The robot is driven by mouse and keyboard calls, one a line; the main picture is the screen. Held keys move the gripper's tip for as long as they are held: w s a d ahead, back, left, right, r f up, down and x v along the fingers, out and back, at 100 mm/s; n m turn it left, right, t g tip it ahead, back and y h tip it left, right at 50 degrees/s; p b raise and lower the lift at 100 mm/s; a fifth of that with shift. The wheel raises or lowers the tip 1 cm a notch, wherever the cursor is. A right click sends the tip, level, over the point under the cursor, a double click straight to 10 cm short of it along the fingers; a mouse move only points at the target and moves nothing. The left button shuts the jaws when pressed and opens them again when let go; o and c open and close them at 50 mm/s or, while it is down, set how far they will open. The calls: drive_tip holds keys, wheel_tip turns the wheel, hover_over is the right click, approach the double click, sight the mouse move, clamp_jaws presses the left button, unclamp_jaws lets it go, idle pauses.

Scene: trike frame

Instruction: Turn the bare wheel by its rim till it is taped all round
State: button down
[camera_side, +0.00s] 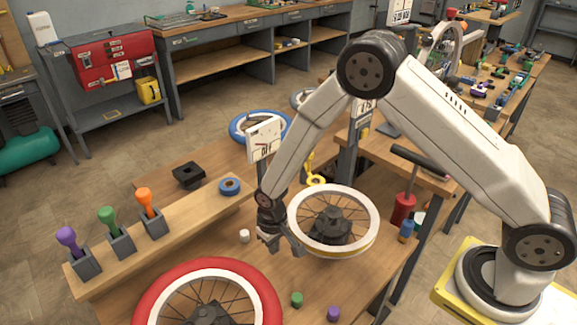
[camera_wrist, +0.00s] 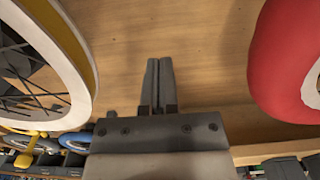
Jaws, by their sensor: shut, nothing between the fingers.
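The bare wheel (camera_side: 292,226) has a white rim and dark spokes and sits on a dark hub stand, right of centre in the side view. A yellow band shows on the near lower part of its outer rim; the far side is hidden. In the wrist view the wheel (camera_wrist: 72,60) is at the left, with yellow along its outer face. My gripper (camera_side: 299,249) is shut and empty, just left of the wheel's near edge. In the wrist view its fingers (camera_wrist: 160,64) are together over bare wood, apart from the rim.
A wheel with a red tyre (camera_side: 158,296) lies at front left; it also shows in the wrist view (camera_wrist: 272,60). A blue-tyred wheel (camera_side: 236,126) is behind. Small green (camera_side: 297,299) and purple (camera_side: 334,313) pieces lie in front.

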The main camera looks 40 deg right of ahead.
drive_tip(key=w+d, duration=0.4)
drive_tip(key=w, duration=0.2)
drive_tip(key=shift+s+d, duration=0.45)
drive_tip(key=shift+d, duration=0.3)
drive_tip(key=shift+s+d, duration=0.45)
drive_tip(key=shift+d, duration=0.3)
idle(0.8)
drive_tip(key=s+a, duration=0.6)
drive_tip(key=s, duration=0.4)
drive_tip(key=shift+s, duration=0.2)
drive_tip(key=shift+a, duration=0.1)
drive_tip(key=w+a, duration=0.2)
drive_tip(key=a, duration=0.1)
drive_tip(key=shift+w+a, duration=0.1)
drive_tip(key=shift+a, duration=0.05)
